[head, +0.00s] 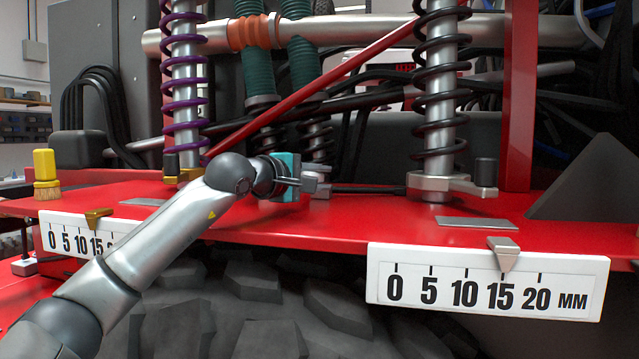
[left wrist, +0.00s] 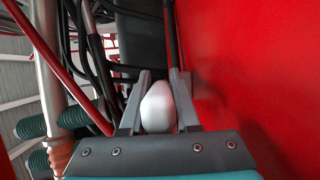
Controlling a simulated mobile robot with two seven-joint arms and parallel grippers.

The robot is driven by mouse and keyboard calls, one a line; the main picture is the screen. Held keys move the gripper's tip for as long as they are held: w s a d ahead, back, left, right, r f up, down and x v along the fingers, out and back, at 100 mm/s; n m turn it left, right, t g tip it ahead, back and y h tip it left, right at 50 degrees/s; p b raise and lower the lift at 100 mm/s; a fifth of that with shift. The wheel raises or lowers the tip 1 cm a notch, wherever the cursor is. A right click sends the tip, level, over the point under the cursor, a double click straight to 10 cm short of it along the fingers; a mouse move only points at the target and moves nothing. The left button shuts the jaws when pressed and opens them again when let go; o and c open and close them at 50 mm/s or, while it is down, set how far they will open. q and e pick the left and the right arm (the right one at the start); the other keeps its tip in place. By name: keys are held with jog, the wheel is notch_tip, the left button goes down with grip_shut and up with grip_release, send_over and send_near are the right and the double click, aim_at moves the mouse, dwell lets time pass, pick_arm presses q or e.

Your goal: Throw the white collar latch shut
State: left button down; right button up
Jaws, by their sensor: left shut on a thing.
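A silver-white collar (head: 432,188) sits around the base of the right-hand strut with the black spring, on the red deck. A dark lever rod (head: 370,189) runs left from it to my left gripper (head: 308,182). In the left wrist view my left gripper (left wrist: 160,76) is shut on a rounded white knob (left wrist: 158,108), which lies between its two grey fingers. The dark rod (left wrist: 172,40) runs away beyond the fingertips. In the head view the knob is mostly hidden by the fingers. My right gripper is not in view.
A white millimetre scale (head: 485,282) hangs on the deck's front edge, its silver pointer (head: 504,252) near 15. A brass collar (head: 187,176) rings the purple-spring strut at left. A yellow brush (head: 46,174) stands far left. A red brace (head: 315,85) crosses behind my gripper.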

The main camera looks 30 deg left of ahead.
pick_arm(q)
jog(key=c, duration=0.6)
grip_release()
jog(key=shift+c, duration=0.2)
jog(key=shift+s, duration=0.1)
jog(key=s+b, duration=0.1)
jog(key=s, duration=0.2)
jog(key=s+b, duration=0.1)
jog(key=s, duration=0.3)
jog(key=s+a+r+b, duration=0.1)
jog(key=s, duration=0.3)
jog(key=s+b, duration=0.2)
jog(key=s, duration=0.1)
jog(key=shift+s+a+r, duration=0.1)
jog(key=shift+a+r, duration=0.05)
jog(key=shift+r, duration=0.05)
jog(key=shift+s+r, duration=0.1)
jog(key=shift+s, duration=0.2)
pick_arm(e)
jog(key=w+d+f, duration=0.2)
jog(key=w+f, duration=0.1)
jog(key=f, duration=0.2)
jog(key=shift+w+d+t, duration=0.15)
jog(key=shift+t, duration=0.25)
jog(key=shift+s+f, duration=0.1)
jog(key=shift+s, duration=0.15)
